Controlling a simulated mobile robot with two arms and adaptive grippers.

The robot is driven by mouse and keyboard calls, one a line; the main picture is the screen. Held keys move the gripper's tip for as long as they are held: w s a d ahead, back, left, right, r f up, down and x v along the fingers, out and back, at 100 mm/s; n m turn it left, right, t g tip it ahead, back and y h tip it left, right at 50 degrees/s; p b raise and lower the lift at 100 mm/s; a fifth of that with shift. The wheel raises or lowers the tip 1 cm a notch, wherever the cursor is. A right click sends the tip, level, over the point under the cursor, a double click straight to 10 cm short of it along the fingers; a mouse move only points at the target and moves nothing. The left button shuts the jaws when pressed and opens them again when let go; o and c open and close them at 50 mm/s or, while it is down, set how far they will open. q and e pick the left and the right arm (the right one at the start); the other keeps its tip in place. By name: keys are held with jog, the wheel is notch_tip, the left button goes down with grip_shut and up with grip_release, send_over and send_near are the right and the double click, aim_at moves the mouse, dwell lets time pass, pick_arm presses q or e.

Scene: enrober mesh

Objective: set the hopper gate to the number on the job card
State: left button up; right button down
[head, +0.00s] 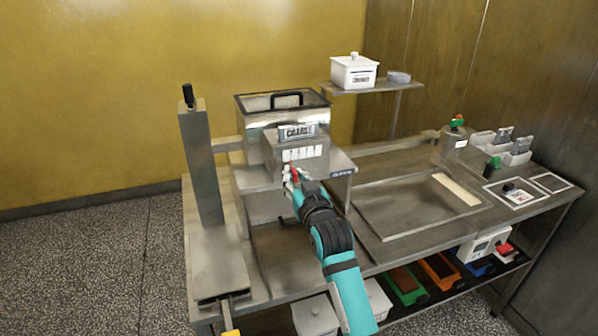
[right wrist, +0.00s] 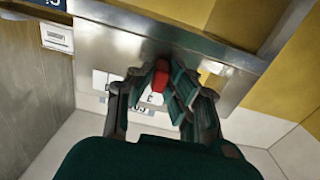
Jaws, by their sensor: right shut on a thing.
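The hopper (head: 258,118) is a metal box with a dark-rimmed lid and black handle, left of centre in the head view. A plate reading "COARSE" (head: 298,131) is on its front, above a row of white scale marks (head: 303,153). A small red gate knob (head: 294,172) sits below the scale; it also shows in the right wrist view (right wrist: 160,77). My right gripper (head: 293,181) is shut on this knob, its fingers on either side. The scale numbers are too small or covered to read. I cannot make out a readable job card. My left gripper is not in view.
A shelf holds a white lidded box (head: 354,74) and a clear dish (head: 398,77). A shallow tray (head: 400,234) lies right of my arm. A metal post (head: 202,155) stands left.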

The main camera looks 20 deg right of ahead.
jog(key=shift+a, duration=0.1)
jog(key=c, duration=1.6)
grip_release()
jog(key=shift+a+y, duration=0.1)
jog(key=shift+y, duration=0.2)
jog(key=shift+o, duration=1.2)
jog(key=shift+a, duration=0.15)
jog(key=shift+o, duration=0.2)
jog(key=shift+s+d, duration=0.15)
jog(key=shift+d, duration=0.05)
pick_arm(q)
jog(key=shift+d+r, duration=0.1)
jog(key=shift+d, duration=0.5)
pick_arm(e)
jog(key=s, duration=1.1)
jog(key=shift+s, duration=0.35)
jog(key=shift+d, duration=0.1)
